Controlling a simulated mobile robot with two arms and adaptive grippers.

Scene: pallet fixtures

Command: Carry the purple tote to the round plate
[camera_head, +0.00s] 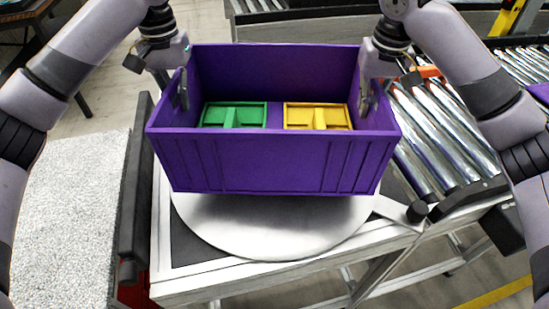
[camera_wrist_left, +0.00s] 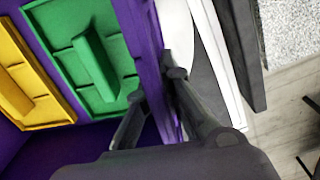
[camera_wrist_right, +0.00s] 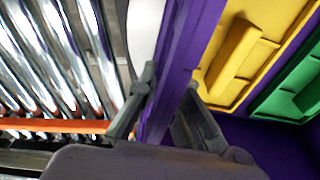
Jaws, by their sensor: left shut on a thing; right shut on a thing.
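The purple tote (camera_head: 270,163) is an open box over the round plate (camera_head: 270,238), a silver disc on a metal-framed stand. A green block (camera_head: 234,115) and a yellow block (camera_head: 318,117) lie inside on its floor. My left gripper (camera_head: 182,92) is shut on the tote's left wall; the left wrist view shows one finger on each side of that wall (camera_wrist_left: 158,75). My right gripper (camera_head: 367,95) is shut on the right wall, with its fingers on both sides in the right wrist view (camera_wrist_right: 172,95). The tote hides the plate's back part. I cannot tell whether they touch.
A roller conveyor (camera_head: 440,135) runs along the right of the stand, with an orange strip (camera_wrist_right: 55,125) in the right wrist view. A dark upright panel (camera_head: 133,195) stands at the stand's left. A speckled grey surface (camera_head: 65,215) lies further left.

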